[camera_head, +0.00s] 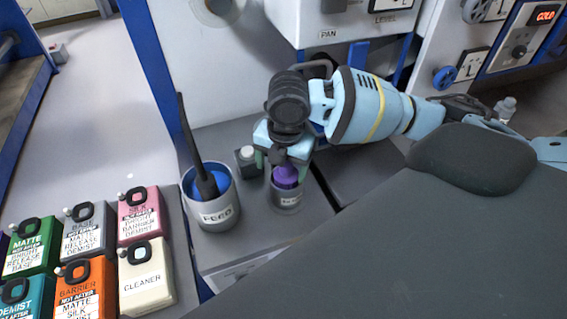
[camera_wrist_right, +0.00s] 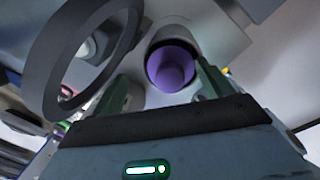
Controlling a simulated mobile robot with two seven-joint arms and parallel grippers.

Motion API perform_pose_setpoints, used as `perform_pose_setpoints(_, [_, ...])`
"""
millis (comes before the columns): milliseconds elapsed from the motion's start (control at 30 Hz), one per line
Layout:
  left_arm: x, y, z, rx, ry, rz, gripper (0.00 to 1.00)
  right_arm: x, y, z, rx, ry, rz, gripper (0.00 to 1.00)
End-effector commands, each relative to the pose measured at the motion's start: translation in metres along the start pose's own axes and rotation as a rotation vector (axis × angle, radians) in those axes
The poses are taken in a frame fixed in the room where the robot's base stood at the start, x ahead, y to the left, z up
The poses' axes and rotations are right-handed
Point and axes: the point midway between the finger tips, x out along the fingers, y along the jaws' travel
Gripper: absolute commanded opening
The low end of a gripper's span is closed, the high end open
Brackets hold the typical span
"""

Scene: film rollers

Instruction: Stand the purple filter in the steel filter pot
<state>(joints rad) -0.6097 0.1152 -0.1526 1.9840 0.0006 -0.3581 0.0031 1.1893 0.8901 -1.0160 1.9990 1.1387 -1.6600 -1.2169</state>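The purple filter (camera_head: 286,174) stands in the mouth of the small steel filter pot (camera_head: 286,200), its upper part showing above the rim. In the right wrist view the purple filter (camera_wrist_right: 171,68) shows inside a dark round opening. My right gripper (camera_head: 280,155) is directly above the pot, pointing down. In the wrist view its two green fingers (camera_wrist_right: 160,90) are spread apart, with the filter beyond the gap and no contact visible. The gripper's body hides part of the filter's top in the head view. My left gripper is not in view.
A larger steel pot (camera_head: 216,213) with a blue inside and a tall black stick stands left of the filter pot. A small dark bottle with a pale cap (camera_head: 247,154) is behind. Several coloured bottles, including a white cleaner bottle (camera_head: 146,280), fill the lower left.

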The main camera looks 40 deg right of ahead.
Motion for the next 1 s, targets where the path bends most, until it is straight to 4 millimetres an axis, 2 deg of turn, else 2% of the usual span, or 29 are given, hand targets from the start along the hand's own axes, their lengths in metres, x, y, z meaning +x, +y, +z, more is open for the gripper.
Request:
perform_pose_setpoints(33, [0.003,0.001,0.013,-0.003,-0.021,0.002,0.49,0.056,-0.026,-0.017,-0.014,0.041,-0.102,0.78])
perform_pose_setpoints(300, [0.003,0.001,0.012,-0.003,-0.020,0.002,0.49,0.054,-0.026,-0.017,-0.013,0.041,-0.102,0.78])
perform_pose_setpoints(467, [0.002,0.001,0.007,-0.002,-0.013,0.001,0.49,0.035,-0.023,-0.016,-0.012,0.034,-0.087,0.78])
perform_pose_setpoints(800, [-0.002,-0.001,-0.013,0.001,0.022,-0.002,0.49,-0.041,-0.011,-0.014,-0.005,0.008,-0.029,0.78])
perform_pose_setpoints(1000, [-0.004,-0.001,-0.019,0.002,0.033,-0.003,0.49,-0.073,-0.006,-0.013,-0.003,-0.005,-0.004,0.78])
